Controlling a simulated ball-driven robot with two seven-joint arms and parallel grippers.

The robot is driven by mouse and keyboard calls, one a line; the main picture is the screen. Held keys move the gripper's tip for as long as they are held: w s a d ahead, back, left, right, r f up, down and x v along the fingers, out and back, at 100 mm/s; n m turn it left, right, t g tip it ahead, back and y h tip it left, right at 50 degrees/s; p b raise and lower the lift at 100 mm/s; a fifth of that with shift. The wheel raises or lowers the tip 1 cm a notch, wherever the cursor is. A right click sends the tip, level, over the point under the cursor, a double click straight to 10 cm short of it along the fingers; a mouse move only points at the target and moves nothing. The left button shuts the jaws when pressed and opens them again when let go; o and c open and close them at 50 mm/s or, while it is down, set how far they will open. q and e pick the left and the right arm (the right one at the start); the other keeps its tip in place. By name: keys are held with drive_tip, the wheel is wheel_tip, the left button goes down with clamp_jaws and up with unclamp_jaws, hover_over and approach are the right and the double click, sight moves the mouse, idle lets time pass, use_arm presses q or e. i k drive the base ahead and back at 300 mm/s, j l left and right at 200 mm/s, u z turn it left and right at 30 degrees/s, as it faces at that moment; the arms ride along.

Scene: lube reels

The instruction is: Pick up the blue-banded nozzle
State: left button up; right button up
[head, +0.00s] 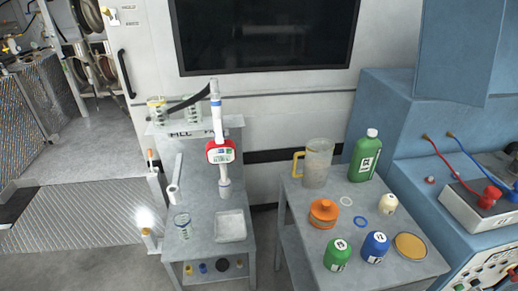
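A white upright nozzle (218,124) with a blue band near its top stands at the grey stand on the left. A red meter with a small display (220,151) sits around its middle, and a dark hose runs from near its top to the left. Its lower end (225,188) reaches down to the stand's top; I cannot tell exactly how it is held. Neither of my grippers shows in the head view.
A second white wand (175,178) leans left of the nozzle. A clear cup (182,222) and a pale tray (231,226) lie in front. The right table (296,225) holds a clear jug (317,163), a green bottle (365,156), and several lidded containers. Floor shows between the tables.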

sight(222, 158)
drive_tip(key=i+j+z, duration=0.15)
drive_tip(key=j+z, duration=0.15)
drive_tip(key=j, duration=0.15)
drive_tip(key=i+j+z, duration=0.15)
drive_tip(key=j+z, duration=0.5)
drive_tip(key=j, duration=0.25)
